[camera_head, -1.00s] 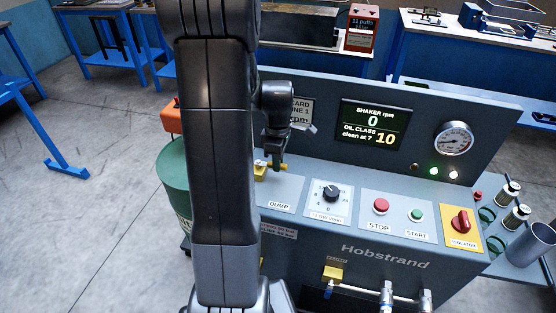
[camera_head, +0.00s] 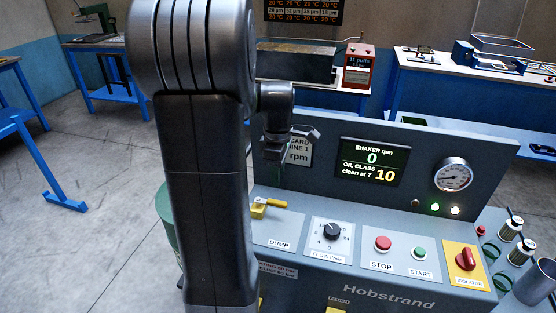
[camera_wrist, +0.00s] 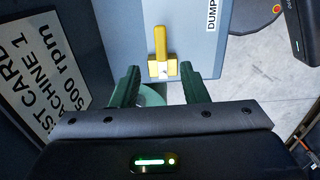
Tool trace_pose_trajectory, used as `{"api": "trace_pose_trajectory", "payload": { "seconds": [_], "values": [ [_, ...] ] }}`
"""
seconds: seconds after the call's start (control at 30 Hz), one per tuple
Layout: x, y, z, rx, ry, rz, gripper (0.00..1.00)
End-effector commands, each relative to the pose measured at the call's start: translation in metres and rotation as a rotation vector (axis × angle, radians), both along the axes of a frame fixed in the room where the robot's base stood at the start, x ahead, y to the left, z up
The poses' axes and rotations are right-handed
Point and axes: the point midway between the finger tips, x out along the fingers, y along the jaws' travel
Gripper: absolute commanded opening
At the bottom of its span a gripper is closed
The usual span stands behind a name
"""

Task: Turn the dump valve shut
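The dump valve is a small yellow lever on a yellow block (camera_head: 265,206), at the left end of the sloping grey panel above the DUMP label (camera_head: 280,244). Its handle points right in the head view. In the wrist view the lever (camera_wrist: 160,45) points up, ahead of the gap between my fingers. My gripper (camera_head: 275,152) hangs above and behind the valve, clear of it. In the wrist view my gripper (camera_wrist: 160,82) has its two dark green fingers wide apart with nothing between them.
Right of the valve are the flow knob (camera_head: 331,232), STOP button (camera_head: 382,243), START button (camera_head: 420,253) and red isolator switch (camera_head: 466,259). A display (camera_head: 374,161) and gauge (camera_head: 453,174) are on the upright panel. A card (camera_wrist: 50,75) is close left in the wrist view.

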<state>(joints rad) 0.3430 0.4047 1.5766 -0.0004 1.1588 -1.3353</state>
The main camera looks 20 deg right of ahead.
Motion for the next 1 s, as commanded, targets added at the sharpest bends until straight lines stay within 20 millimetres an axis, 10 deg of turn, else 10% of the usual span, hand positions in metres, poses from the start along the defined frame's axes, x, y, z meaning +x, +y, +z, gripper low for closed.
{"api": "trace_pose_trajectory", "payload": {
  "seconds": [0.33,1.0],
  "values": [
    [0.000,0.000,0.042,-0.001,-0.001,0.000,0.40],
    [-0.001,0.000,0.027,0.001,0.004,0.000,0.40]
  ]
}}
